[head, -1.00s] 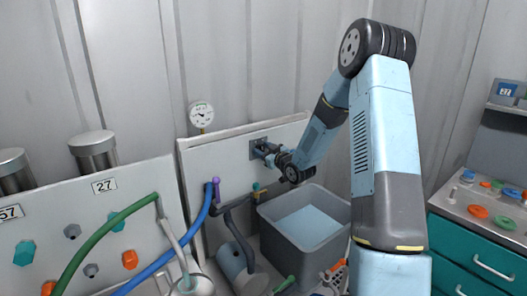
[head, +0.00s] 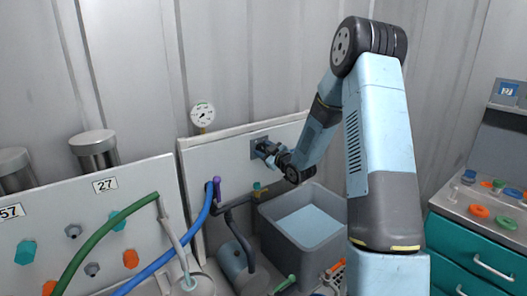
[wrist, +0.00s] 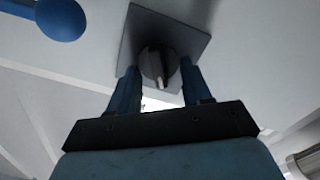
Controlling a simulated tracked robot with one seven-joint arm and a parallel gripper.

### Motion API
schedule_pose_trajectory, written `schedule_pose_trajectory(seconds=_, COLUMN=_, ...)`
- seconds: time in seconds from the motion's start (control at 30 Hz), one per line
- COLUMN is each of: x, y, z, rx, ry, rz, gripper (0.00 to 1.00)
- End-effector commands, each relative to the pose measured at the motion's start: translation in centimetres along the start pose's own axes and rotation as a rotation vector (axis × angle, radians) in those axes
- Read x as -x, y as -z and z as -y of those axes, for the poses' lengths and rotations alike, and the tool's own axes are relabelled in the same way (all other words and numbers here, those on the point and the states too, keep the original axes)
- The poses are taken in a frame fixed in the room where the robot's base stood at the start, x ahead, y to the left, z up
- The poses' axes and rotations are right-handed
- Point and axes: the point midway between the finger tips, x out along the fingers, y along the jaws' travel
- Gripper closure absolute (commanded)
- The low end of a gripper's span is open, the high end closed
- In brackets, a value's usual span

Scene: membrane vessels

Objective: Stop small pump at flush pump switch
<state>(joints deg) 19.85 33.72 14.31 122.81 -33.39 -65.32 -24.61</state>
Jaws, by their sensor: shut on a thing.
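The flush pump switch is a grey square plate (head: 256,144) on the pale wall panel, and its plate (wrist: 187,32) also shows in the wrist view. Its dark round knob (wrist: 158,64) has a light pointer bar facing the bottom of the wrist view. My gripper (head: 264,150) is at the switch, and in the wrist view my gripper (wrist: 158,78) has its two blue fingers on either side of the knob, shut on it. In the head view my gripper hides the knob. A blue-grey cylinder (head: 233,262), possibly the small pump, lies below the panel.
A grey tub (head: 337,240) of water stands below my forearm. A pressure gauge (head: 203,115) tops the panel. A purple handle (head: 217,186) and blue hose (head: 170,258) are to the left. A teal drawer cabinet (head: 465,245) stands at right.

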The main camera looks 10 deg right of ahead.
Motion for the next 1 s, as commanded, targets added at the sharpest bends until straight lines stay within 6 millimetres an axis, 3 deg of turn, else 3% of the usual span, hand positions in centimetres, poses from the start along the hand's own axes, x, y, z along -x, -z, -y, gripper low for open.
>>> schedule_pose_trajectory(seconds=0.27, x=0.0, y=0.0, z=0.1, rx=-0.001, ry=0.002, rz=0.001, gripper=0.27)
schedule_pose_trajectory(seconds=0.63, x=0.6, y=0.0, z=0.1, rx=-0.001, ry=0.002, rz=0.002, gripper=0.26)
schedule_pose_trajectory(seconds=0.77, x=2.2, y=-0.1, z=0.1, rx=-0.001, ry=0.002, rz=0.002, gripper=0.26)
schedule_pose_trajectory(seconds=1.0, x=6.9, y=-0.1, z=0.1, rx=-0.001, ry=0.001, rz=0.003, gripper=0.26)
